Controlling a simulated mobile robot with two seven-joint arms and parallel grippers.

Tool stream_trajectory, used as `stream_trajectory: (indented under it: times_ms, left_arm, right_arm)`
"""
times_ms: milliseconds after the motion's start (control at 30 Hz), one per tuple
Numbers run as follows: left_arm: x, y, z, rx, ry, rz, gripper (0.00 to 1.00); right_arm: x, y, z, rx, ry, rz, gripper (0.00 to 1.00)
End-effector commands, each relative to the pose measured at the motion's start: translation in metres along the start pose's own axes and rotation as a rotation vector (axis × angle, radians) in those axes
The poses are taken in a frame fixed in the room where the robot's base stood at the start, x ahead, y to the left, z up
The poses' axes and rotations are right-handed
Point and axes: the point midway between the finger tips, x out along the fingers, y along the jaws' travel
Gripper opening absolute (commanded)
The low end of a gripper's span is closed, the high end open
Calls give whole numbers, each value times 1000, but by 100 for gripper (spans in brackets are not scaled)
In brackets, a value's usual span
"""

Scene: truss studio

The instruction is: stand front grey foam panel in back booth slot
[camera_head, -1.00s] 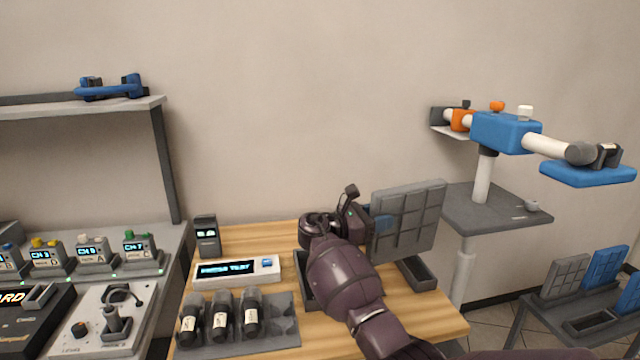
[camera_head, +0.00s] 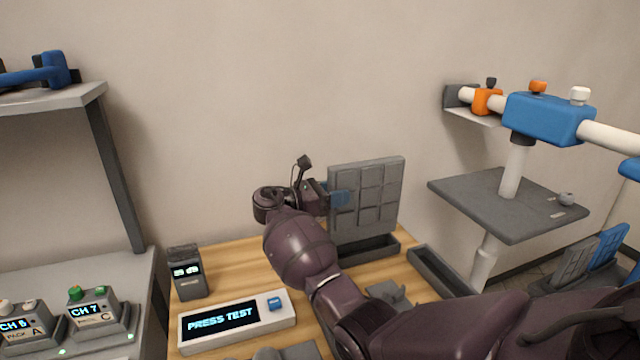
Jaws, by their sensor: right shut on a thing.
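My right gripper (camera_head: 340,197) is shut on the left edge of the grey foam panel (camera_head: 376,196), which has a grid of raised squares. The panel stands upright, facing me. The back booth slot (camera_head: 370,252), a long dark trough, lies at the back of the wooden table directly below the panel. The panel's lower edge meets the trough's rim in the picture; I cannot tell whether it sits inside or just above. My arm hides the trough's left end. My left gripper is not in view.
Another dark trough (camera_head: 442,272) runs along the table's right side, empty. A press-test box (camera_head: 238,318) and a small meter (camera_head: 187,272) stand at left. A grey stand (camera_head: 508,203) with a blue-and-white arm is right. More panels (camera_head: 574,263) stand at lower right.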

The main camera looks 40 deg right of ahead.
Motion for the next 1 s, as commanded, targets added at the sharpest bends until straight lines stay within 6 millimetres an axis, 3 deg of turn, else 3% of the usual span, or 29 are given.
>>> stream_trajectory:
  times_ms: [267, 500, 800, 1000]
  left_arm:
    - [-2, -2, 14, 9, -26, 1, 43]
    - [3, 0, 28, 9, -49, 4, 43]
    - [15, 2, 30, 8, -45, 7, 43]
    - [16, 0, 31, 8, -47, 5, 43]
  right_arm:
    - [0, 0, -7, -3, 0, 0, 18]
    - [0, 0, -29, -8, -1, 0, 18]
    - [0, 0, -56, -8, -1, 0, 18]
    - [0, 0, -59, -3, 0, 0, 18]
